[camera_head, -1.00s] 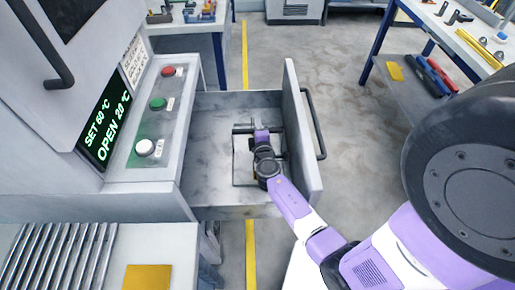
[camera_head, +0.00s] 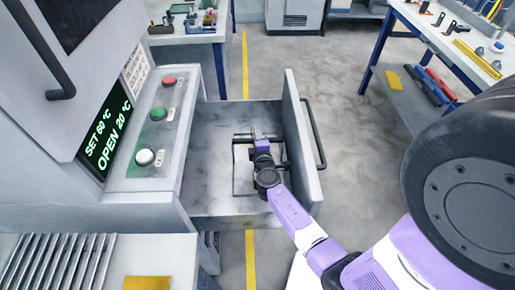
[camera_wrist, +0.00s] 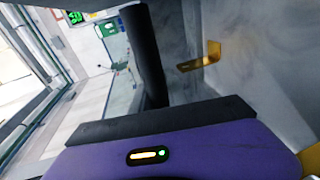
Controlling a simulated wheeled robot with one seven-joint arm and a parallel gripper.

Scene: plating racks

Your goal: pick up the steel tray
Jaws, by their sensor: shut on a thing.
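The steel tray (camera_head: 243,180) shows in the head view as a small, pale grey, dark-edged square inside the open drawer. My gripper (camera_head: 258,137) is over the tray's far part, shut on it, and my wrist hides its middle and part of its right side. Whether the tray is clear of the drawer floor I cannot tell. In the wrist view, my purple gripper body and dark finger fill the near part, and the tray cannot be made out there.
The open drawer (camera_head: 205,195) has a tall front panel (camera_head: 300,150) with a dark handle on the right. The machine with buttons (camera_head: 145,157) stands left. A slatted rack (camera_head: 55,265) is at lower left. A workbench (camera_head: 445,45) is at upper right. Floor beyond is clear.

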